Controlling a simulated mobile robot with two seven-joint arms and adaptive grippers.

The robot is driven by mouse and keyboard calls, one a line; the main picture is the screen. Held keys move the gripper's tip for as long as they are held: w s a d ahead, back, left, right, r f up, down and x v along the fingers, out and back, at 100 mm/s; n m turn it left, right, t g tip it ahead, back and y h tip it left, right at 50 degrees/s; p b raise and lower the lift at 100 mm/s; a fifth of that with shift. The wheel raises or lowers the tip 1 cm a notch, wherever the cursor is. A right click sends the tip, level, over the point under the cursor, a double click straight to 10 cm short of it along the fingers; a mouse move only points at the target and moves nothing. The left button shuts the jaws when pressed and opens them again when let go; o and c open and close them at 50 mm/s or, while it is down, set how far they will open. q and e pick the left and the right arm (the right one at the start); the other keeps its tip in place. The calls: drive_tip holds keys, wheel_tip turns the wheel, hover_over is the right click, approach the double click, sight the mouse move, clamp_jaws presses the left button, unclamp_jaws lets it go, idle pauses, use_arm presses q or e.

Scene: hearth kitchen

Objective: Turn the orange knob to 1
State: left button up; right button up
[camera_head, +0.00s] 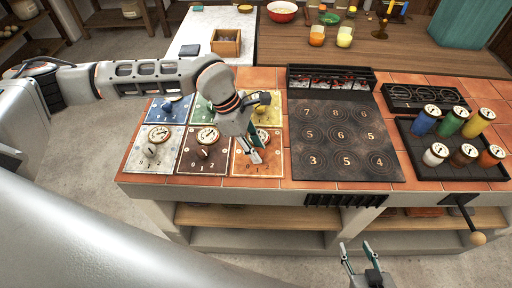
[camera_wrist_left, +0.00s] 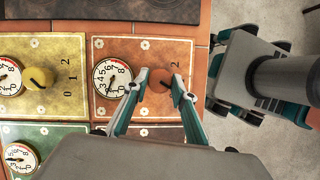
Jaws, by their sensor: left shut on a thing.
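The orange panel (camera_head: 240,170) is at the front right of the block of knob panels in the head view; it also shows in the left wrist view (camera_wrist_left: 146,50). Its orange knob (camera_wrist_left: 160,98) sits between the fingers of my left gripper (camera_wrist_left: 158,78), which is shut on it. A round white dial (camera_wrist_left: 113,77) is beside the knob. A digit 2 shows past the fingertips; the other digits are hidden, so I cannot tell the setting. In the head view my left gripper (camera_head: 254,150) covers the knob. My right gripper (camera_head: 355,246) is open and empty in front of the counter.
Blue (camera_head: 158,112), white (camera_head: 140,160), brown (camera_head: 190,166) and yellow (camera_head: 276,140) panels surround the orange one; a green panel is partly behind my arm. A dark numbered plate (camera_head: 340,172) lies to the right. A tray (camera_head: 430,172) of colored jars stands further right.

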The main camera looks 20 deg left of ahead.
use_arm(q)
drive_tip(key=n+t, duration=0.1)
drive_tip(key=n, duration=0.2)
drive_tip(key=n+t+y+b, duration=0.1)
drive_tip(key=n, duration=0.2)
drive_tip(key=shift+s+d, duration=0.1)
idle(0.5)
drive_tip(key=o, duration=1.1)
drive_tip(key=v, duration=1.2)
drive_tip(key=shift+s, duration=0.1)
drive_tip(key=shift+s, duration=0.1)
